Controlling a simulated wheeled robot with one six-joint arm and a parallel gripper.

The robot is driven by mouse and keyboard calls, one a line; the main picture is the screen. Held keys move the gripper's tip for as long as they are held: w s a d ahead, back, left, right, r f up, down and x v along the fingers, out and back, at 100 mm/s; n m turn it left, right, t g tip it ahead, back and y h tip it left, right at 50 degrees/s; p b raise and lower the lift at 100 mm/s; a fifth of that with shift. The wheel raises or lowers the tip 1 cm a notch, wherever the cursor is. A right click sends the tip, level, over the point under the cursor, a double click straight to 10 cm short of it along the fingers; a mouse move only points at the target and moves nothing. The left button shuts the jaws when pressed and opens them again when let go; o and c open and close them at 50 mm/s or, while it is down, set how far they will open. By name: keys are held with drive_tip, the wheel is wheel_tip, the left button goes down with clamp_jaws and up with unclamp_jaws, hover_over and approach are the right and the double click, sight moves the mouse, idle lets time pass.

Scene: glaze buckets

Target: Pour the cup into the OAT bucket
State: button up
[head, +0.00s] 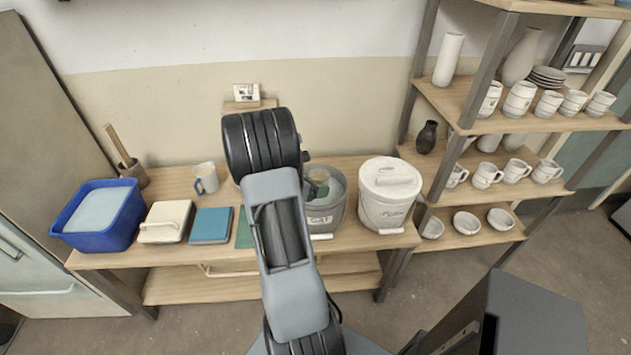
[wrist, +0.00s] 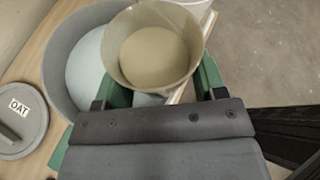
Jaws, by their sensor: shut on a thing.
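My gripper (wrist: 153,92) is shut on a cup (wrist: 128,73), with its green fingers on either side. The cup holds tan liquid (wrist: 153,55) and looks upright or nearly so. It overlaps the rim of an open grey bucket (wrist: 58,62) in the wrist view. The bucket holds pale blue-grey glaze (wrist: 88,68). In the head view the bucket (head: 325,218) stands on the table, partly behind my arm, and its front label seems to read OAT. A grey lid (wrist: 30,140) labelled OAT lies beside the bucket in the wrist view.
A lidded white bucket (head: 385,212) stands right of the grey one. Left on the table (head: 105,260) are a blue tub (head: 115,232), a cream box (head: 165,222), a blue box (head: 210,225) and a mug (head: 206,178). Shelves of pottery (head: 548,190) stand at right.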

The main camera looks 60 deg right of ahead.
drive_tip(key=shift+s+a+r+n+g+y+p, duration=0.15)
drive_tip(key=shift+r+n+y+p, duration=0.25)
drive_tip(key=shift+p, duration=1.1)
drive_tip(key=shift+a+r+n+g+y+p, duration=0.15)
drive_tip(key=shift+n+y+p, duration=0.3)
drive_tip(key=shift+p, duration=1.05)
